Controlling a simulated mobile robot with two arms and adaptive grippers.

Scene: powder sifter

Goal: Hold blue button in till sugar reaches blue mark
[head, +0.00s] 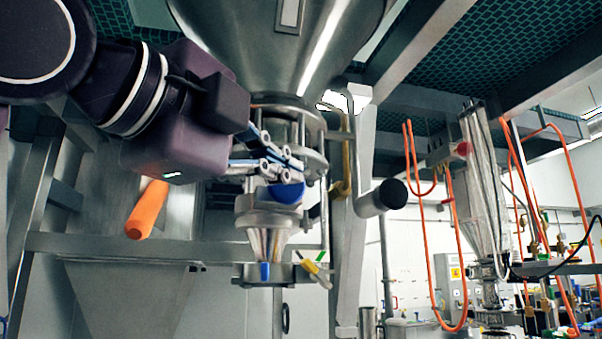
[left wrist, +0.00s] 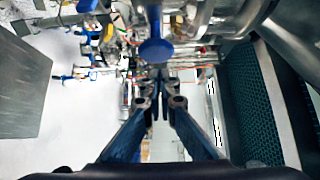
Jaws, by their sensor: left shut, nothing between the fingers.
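The blue button (head: 287,192) is a rounded blue knob on the steel sifter body, below the big steel hopper (head: 280,45). It also shows in the left wrist view (left wrist: 155,51) straight ahead of the fingertips. My left gripper (head: 292,160) is shut and empty, its tips close by the button's upper side; I cannot tell whether they touch it. In the left wrist view its fingers (left wrist: 160,78) meet just below the button. A streaked cone (head: 268,240) hangs under the body, with a small blue piece (head: 264,271) below it. I cannot make out a sugar level or a blue mark for certain. My right gripper is out of view.
An orange handle (head: 147,210) sticks out below my left arm. A black cylinder end (head: 391,194) and a steel post stand right of the sifter. Orange hoses (head: 427,240) hang by a second machine (head: 479,180). Green grating (head: 470,75) lies overhead.

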